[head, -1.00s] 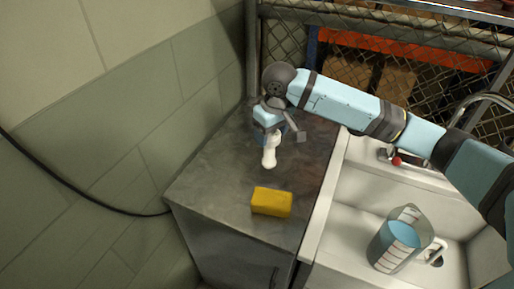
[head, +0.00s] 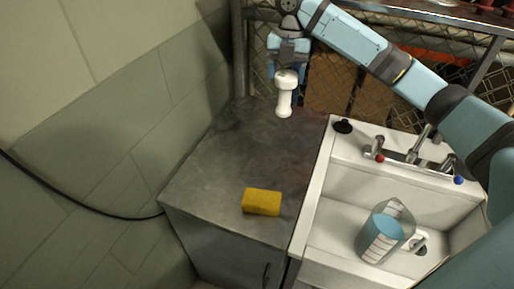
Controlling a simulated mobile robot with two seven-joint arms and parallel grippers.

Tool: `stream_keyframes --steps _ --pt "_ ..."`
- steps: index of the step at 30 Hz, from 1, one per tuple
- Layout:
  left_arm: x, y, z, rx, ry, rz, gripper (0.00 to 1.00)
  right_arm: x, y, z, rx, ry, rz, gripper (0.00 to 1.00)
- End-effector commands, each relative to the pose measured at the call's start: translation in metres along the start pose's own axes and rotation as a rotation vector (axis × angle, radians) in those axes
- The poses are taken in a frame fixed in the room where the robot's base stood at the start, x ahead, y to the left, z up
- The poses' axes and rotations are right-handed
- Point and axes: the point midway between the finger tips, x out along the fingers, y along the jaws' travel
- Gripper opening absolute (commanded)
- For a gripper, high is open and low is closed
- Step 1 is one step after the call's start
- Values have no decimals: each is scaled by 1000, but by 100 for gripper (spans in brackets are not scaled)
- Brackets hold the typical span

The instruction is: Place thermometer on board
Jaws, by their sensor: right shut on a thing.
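A white, rounded object, which looks like the thermometer (head: 284,101), hangs upright below my right gripper (head: 287,71) at the back of the grey metal counter. The gripper is shut on its upper end. The fingertips are partly hidden behind the white top. The thermometer appears to be above the counter's back part, though its exact height is hard to tell. I cannot make out a board in this view. My left gripper is not in view.
A yellow sponge-like block (head: 262,202) lies on the counter (head: 225,165). To the right is a white sink (head: 325,225) with taps and a measuring jug (head: 384,236) of blue liquid. A wire fence stands behind. The counter's middle is clear.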

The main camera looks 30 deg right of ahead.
Motion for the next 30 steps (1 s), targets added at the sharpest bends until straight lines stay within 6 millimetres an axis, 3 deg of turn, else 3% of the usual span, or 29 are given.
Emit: stream_keyframes --steps 5,18,30 --pt "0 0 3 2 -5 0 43 15 -2 3 -48 2 -9 25" --pt "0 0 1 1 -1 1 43 127 -1 16 -46 1 -9 25" --pt "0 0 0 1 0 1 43 168 -1 21 -46 0 -8 25"
